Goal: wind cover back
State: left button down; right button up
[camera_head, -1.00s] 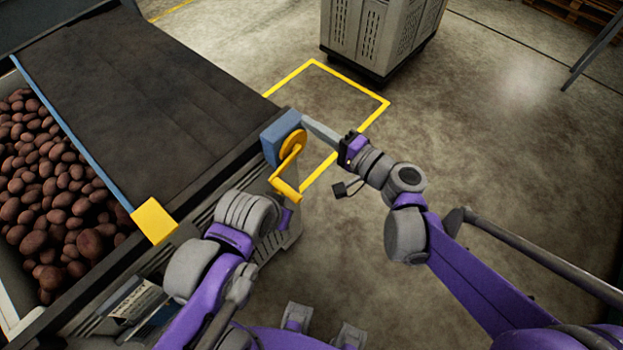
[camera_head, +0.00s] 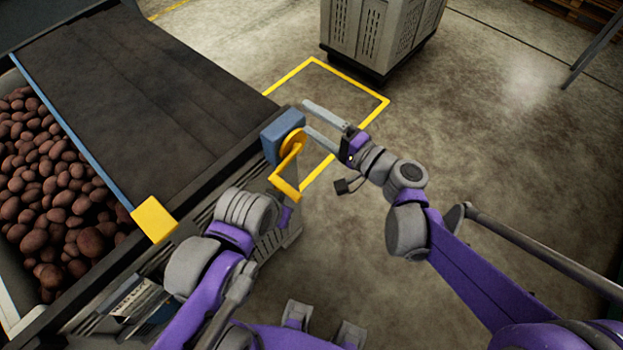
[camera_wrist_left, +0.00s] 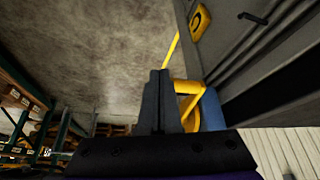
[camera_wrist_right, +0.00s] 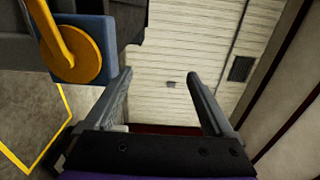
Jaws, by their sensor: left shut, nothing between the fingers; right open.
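The dark cover (camera_head: 120,85) lies over part of the potato-filled box, its blue edge bar running along the potatoes. The yellow crank (camera_head: 288,165) sits on a blue housing (camera_head: 283,135) at the machine's near right corner. The crank also shows in the right wrist view (camera_wrist_right: 72,45) and the left wrist view (camera_wrist_left: 187,100). My right gripper (camera_head: 305,115) is open and empty, just right of the housing and apart from the crank handle. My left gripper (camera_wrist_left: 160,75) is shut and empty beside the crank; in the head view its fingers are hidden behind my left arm.
Potatoes (camera_head: 50,190) fill the box at left. A yellow block (camera_head: 154,219) sits on the box edge. A grey crate (camera_head: 382,35) stands at the back behind a yellow floor marking (camera_head: 345,65). The concrete floor at right is clear.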

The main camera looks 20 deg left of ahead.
jog(key=shift+d, duration=0.15)
jog(key=v, duration=2.2)
jog(key=shift+s+d, duration=0.2)
jog(key=shift+d, duration=0.15)
jog(key=shift+r, duration=0.1)
